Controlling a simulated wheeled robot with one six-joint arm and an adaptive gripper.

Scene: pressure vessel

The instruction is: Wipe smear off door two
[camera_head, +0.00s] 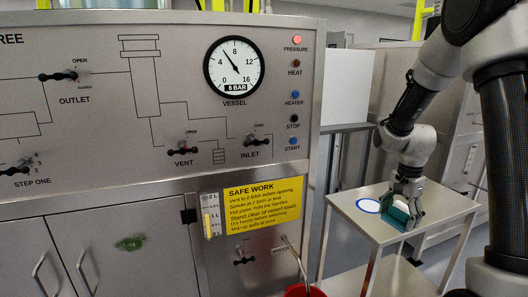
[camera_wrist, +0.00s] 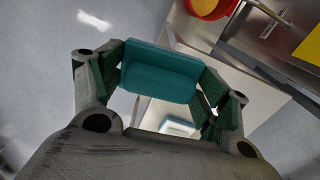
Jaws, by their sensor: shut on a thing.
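A green smear (camera_head: 130,243) marks the upper part of a grey cabinet door (camera_head: 105,272) at the lower left of the head view. My gripper (camera_head: 404,203) is at the right, over the small side table (camera_head: 350,212), far from that door. It is shut on a teal block (camera_head: 396,214), likely a sponge or pad. In the wrist view the teal block (camera_wrist: 160,72) sits between the two fingers (camera_wrist: 162,88). I cannot tell whether the block touches the tabletop. The smear is not in the wrist view.
A red bucket (camera_head: 304,291) stands below the panel and shows in the wrist view (camera_wrist: 208,6). Valve handles (camera_head: 182,150) and door handles (camera_head: 84,272) stick out. The gauge (camera_head: 234,64) reads about 6 bar.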

